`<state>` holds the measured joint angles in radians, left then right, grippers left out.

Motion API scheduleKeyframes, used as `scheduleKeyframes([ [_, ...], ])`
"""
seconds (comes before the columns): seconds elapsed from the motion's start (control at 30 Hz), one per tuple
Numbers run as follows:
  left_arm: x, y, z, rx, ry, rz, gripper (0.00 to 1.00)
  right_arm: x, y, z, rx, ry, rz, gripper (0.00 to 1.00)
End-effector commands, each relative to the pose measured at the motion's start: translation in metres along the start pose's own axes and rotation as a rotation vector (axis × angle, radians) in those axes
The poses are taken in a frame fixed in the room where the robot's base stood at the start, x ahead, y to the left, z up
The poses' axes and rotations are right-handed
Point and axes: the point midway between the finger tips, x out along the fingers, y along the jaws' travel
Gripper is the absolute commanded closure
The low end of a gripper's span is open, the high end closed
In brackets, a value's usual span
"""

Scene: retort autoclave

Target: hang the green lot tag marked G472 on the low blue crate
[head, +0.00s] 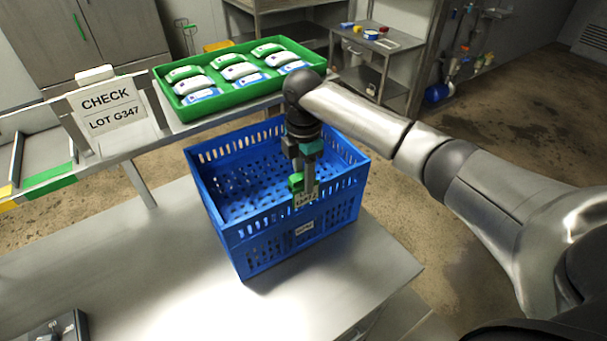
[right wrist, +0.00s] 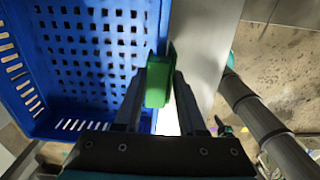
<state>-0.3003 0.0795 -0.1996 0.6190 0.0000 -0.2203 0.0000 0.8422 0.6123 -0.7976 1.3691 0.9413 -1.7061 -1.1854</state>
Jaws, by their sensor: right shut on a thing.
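The low blue crate (head: 258,238) stands on the steel table, open at the top, with a small pale label on its near wall. It fills the left of the right wrist view (right wrist: 75,95). My right gripper (head: 303,176) points down at the crate's near wall and is shut on the green lot tag (head: 296,183). The tag's pale lower part shows in front of the rim, its writing too small to read. In the right wrist view the tag (right wrist: 157,83) sits between the fingers over the crate's edge. I cannot tell whether it touches the rim. My left gripper is out of view.
A green tray (head: 213,108) with several pouches stands on the shelf behind the crate. A white sign (head: 108,112) reads CHECK LOT G347. A dark device (head: 58,327) lies at the lower left. The table (head: 150,260) left of the crate is clear.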

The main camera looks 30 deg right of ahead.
Motion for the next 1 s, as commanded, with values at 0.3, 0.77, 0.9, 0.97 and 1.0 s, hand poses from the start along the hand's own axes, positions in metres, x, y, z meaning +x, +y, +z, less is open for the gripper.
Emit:
scheduleKeyframes([
  [0.3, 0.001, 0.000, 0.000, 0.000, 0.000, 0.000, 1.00, 0.007, 0.000, 0.000, 0.000, 0.000, 0.000, 0.70],
  [0.77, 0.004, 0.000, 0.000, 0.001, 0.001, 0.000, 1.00, 0.016, 0.000, 0.000, -0.001, 0.000, 0.000, 0.70],
  [0.9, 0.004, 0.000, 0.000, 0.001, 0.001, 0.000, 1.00, 0.019, 0.000, 0.000, -0.001, 0.000, 0.000, 0.70],
  [0.97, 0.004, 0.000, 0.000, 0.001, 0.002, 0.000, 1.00, 0.020, 0.000, 0.000, -0.001, 0.000, 0.000, 0.70],
  [1.0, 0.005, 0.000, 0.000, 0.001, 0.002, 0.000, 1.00, 0.021, 0.000, 0.000, -0.001, 0.000, 0.000, 0.70],
])
